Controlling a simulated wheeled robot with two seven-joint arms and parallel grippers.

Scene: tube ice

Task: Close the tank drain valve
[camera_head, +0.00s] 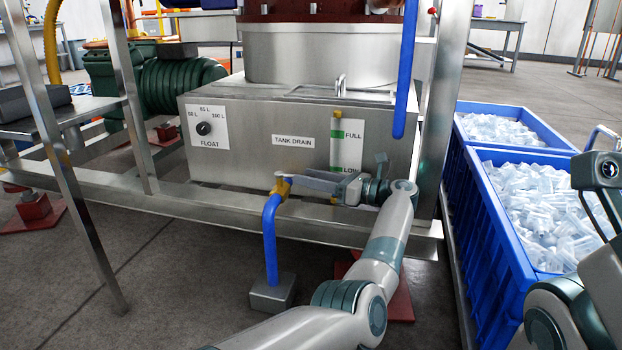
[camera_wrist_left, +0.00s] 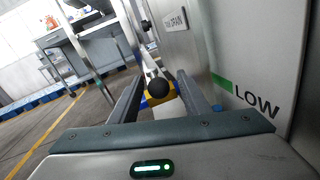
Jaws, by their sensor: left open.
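The steel tank (camera_head: 230,170) has a TANK DRAIN label (camera_head: 293,141) on its front. Below the label is the drain valve with a yellow part (camera_head: 281,186), above a bent blue pipe (camera_head: 270,240). My left gripper (camera_head: 288,179) reaches the valve from the right.
A float dial (camera_head: 204,129) and a FULL/LOW gauge (camera_head: 346,147) are on the tank front. A steel frame rail (camera_head: 200,203) runs below. The blue pipe ends over a grey block (camera_head: 272,293). Blue crates (camera_head: 490,235) of ice stand at right.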

